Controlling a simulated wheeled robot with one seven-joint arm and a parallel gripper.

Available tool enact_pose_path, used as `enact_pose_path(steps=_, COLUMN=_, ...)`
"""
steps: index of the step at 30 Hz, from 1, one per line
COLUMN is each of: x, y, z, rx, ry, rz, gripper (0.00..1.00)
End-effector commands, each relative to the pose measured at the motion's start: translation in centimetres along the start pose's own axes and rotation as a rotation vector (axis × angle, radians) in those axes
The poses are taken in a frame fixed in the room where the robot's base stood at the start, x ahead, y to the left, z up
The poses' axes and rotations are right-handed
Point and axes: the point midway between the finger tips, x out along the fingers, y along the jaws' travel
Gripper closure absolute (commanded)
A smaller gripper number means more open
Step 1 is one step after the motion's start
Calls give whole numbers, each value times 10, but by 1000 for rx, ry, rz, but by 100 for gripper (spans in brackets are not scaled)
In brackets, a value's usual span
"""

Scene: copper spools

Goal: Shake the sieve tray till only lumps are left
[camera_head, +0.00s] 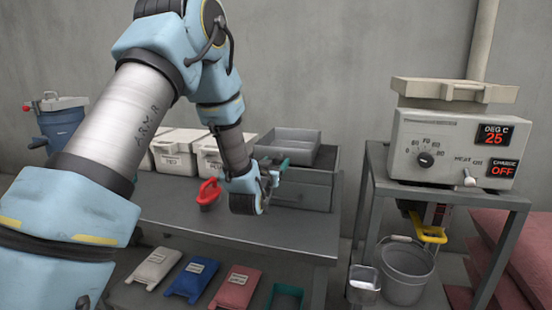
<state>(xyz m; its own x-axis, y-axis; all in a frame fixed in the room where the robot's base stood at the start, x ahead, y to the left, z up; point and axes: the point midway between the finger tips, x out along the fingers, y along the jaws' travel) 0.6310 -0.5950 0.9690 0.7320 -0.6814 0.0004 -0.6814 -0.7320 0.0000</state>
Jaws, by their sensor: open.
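The sieve tray appears to be the shallow grey metal tray (290,143) sitting on top of a darker grey box (308,188) at the right end of the bench. Its floor and contents cannot be made out from here. A teal handle-like piece (281,163) shows at the tray's front left, right by my gripper. My gripper (272,180) is open, in front of the tray's near left side. My wrist hides part of the box, and I cannot tell if the fingers touch the handle.
A red-handled item (209,192) stands on the bench (290,228) left of my wrist. White lidded bins (172,152) and a blue vessel (62,122) stand behind. A heater unit (450,145) is on a stand at right, above a bucket (405,272). Coloured containers (235,287) lie below.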

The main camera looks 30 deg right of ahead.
Motion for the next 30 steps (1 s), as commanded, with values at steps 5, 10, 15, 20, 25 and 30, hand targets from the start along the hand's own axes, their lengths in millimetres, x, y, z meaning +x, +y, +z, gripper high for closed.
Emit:
enact_pose_path(steps=5, x=12, y=0, z=0, rx=0, ry=0, rz=0, gripper=32)
enact_pose_path(steps=10, x=14, y=0, z=0, rx=0, ry=0, rz=0, gripper=32)
enact_pose_path(steps=15, x=14, y=0, z=0, rx=0, ry=0, rz=0, gripper=37)
enact_pose_path(steps=20, x=14, y=0, z=0, rx=0, ry=0, rz=0, gripper=55)
enact_pose_path(steps=25, x=14, y=0, z=0, rx=0, ry=0, rz=0, gripper=74)
enact_pose_path(steps=30, x=14, y=0, z=0, rx=0, ry=0, rz=0, gripper=93)
